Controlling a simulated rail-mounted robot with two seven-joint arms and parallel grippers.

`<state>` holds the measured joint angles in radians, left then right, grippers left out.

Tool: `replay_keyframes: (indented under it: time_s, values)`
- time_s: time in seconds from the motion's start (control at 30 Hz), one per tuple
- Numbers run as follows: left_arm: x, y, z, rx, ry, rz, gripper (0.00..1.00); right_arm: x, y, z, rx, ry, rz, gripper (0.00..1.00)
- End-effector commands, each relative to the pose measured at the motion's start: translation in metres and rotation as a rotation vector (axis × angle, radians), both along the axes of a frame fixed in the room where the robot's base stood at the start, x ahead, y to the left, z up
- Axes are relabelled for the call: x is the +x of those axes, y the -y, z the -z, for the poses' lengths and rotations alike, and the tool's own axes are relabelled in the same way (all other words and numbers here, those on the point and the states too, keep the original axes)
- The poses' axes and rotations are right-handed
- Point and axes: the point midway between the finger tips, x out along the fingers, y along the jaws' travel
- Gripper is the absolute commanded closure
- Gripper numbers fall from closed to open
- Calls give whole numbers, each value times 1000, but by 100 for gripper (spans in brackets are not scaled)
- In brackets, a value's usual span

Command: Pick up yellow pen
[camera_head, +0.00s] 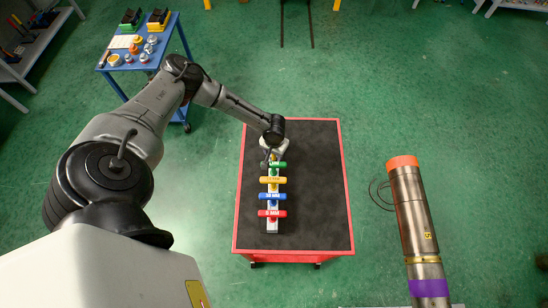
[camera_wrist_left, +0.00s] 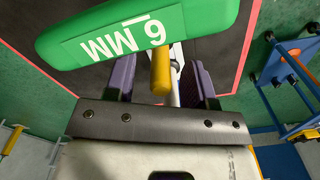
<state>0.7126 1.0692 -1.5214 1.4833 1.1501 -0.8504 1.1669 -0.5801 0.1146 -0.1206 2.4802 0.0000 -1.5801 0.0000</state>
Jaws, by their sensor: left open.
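In the head view a white rack (camera_head: 272,227) on the table holds a row of labelled bars: green (camera_head: 277,165), yellow (camera_head: 272,180), blue (camera_head: 272,196) and red (camera_head: 272,213). My left gripper (camera_head: 268,157) is over the rack's far end, close to the green bar. In the left wrist view the green bar (camera_wrist_left: 137,35), marked 6 MM, is close in front. A short yellow cylinder (camera_wrist_left: 160,72) shows between the purple fingers of my left gripper (camera_wrist_left: 163,80), which are open. I cannot tell whether this cylinder is the yellow pen. My right gripper is not in view.
The table's black top (camera_head: 318,205) with a red rim is clear around the rack. A large metal cylinder (camera_head: 416,220) with an orange end stands at right. A blue cart (camera_head: 163,46) with small items is at back left. Green floor lies around.

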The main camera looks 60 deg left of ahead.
Motion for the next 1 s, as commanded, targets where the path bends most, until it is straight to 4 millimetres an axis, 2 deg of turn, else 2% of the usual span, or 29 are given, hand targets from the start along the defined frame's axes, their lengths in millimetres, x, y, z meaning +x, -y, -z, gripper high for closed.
replay_keyframes:
  time_s: [0.2,0.5,0.9,1.0]
  values:
    - [0,-1,19,1,0,0,50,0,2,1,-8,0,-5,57]
    - [0,0,21,1,1,0,51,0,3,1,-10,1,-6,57]
    - [0,0,21,1,1,0,90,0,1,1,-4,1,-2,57]
    - [0,0,21,1,1,0,96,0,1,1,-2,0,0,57]
